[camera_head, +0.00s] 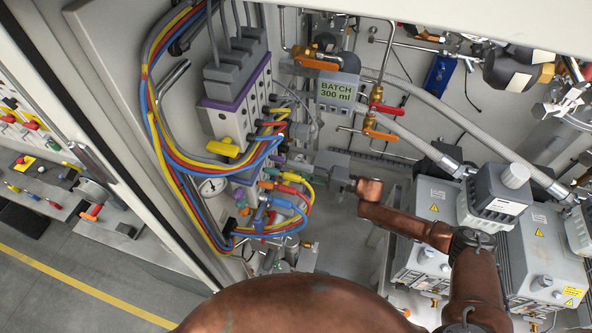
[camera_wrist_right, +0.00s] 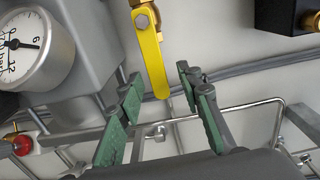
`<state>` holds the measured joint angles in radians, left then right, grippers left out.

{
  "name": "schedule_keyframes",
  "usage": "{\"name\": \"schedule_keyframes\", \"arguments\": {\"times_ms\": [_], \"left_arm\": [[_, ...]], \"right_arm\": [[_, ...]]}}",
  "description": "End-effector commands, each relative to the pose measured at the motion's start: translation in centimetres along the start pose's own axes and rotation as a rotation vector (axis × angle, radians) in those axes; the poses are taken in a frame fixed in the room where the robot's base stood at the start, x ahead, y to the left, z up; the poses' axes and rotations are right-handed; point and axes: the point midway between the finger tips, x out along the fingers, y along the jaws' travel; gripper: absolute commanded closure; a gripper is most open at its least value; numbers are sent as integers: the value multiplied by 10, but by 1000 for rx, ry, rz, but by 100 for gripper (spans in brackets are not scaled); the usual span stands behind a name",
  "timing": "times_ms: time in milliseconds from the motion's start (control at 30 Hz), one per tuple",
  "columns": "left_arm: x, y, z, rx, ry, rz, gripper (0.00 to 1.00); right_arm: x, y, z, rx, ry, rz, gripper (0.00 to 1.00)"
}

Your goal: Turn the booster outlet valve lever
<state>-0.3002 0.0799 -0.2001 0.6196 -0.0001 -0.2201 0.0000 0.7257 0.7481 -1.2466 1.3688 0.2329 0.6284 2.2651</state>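A yellow valve lever (camera_wrist_right: 150,52) hangs from a brass fitting (camera_wrist_right: 138,8) in the right wrist view. Its lower end lies between the two green-padded fingers of my right gripper (camera_wrist_right: 160,82), which is open. Gaps show on both sides of the lever, so the fingers appear not to touch it. In the head view my right gripper (camera_head: 322,172) reaches left from the brown arm, among hoses and grey fittings. Its fingers and this lever are hard to make out there. No label marks the lever as the booster outlet valve. My left gripper is not in view.
A pressure gauge (camera_wrist_right: 22,45) sits left of the lever. Thin metal pipes (camera_wrist_right: 235,108) run behind the fingers. In the head view, coloured hoses (camera_head: 162,110) hang left of the gripper, orange-handled valves (camera_head: 380,134) sit above, and pump units (camera_head: 432,225) stand at right.

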Motion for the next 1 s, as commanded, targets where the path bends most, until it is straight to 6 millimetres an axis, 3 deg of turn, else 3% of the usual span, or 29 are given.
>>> {"name": "schedule_keyframes", "arguments": {"times_ms": [300,1000], "left_arm": [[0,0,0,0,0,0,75],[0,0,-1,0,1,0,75]], "right_arm": [[-3,0,0,0,0,0,67],[-60,0,0,0,0,0,67]]}}
